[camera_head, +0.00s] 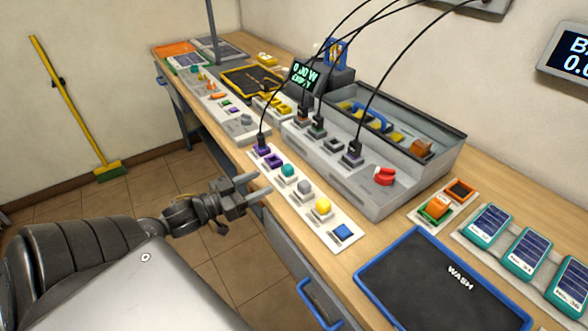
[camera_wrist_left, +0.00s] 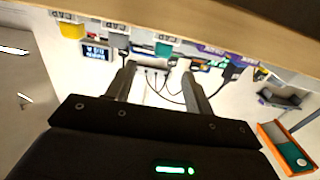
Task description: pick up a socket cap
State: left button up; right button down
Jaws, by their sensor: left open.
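A white strip (camera_head: 333,231) along the bench's front edge carries a row of small caps: a teal cap (camera_head: 288,170), a grey cap (camera_head: 305,186), a yellow cap (camera_head: 323,206) and a blue square piece (camera_head: 343,232). A purple socket (camera_head: 275,160) and a purple plug (camera_head: 262,147) with a black cable sit at its far end. My left gripper (camera_head: 260,185) is open and empty, just off the bench edge beside the strip. In the left wrist view, the yellow cap (camera_wrist_left: 72,30), grey cap (camera_wrist_left: 118,43) and teal cap (camera_wrist_left: 163,48) show beyond the fingers. My right gripper is not in view.
A grey socket box (camera_head: 370,205) with black cables and a red piece (camera_head: 384,176) stands behind the strip. A blue-edged WASH mat (camera_head: 395,300) lies at front right, with teal battery packs (camera_head: 486,230) beyond. A blue drawer handle (camera_head: 318,300) sticks out below the bench.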

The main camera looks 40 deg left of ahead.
aim_at(289, 166)
pick_arm(q)
jog(key=x, duration=0.5)
jog(key=shift+w, duration=0.15)
jog(key=shift+w+d+r+p, duration=0.1)
jog(key=shift+w+r+p, duration=0.1)
jog(key=shift+p, duration=0.15)
jog(key=x, duration=0.3)
jog(key=shift+w+p, duration=0.4)
jog(key=shift+w, duration=0.45)
jog(key=c, duration=1)
jog(key=shift+c, duration=0.2)
jog(key=shift+r, duration=0.45)
notch_tip(289, 166, up, 3)
jog(key=shift+f, duration=0.25)
jog(key=s+a+r, duration=0.6)
jog(key=s+r, duration=0.3)
jog(key=s, duration=0.3)
jog(key=shift+s+a+r+p, duration=0.2)
jog(key=shift+s+r+p, duration=0.1)
jog(key=shift+p, duration=0.1)
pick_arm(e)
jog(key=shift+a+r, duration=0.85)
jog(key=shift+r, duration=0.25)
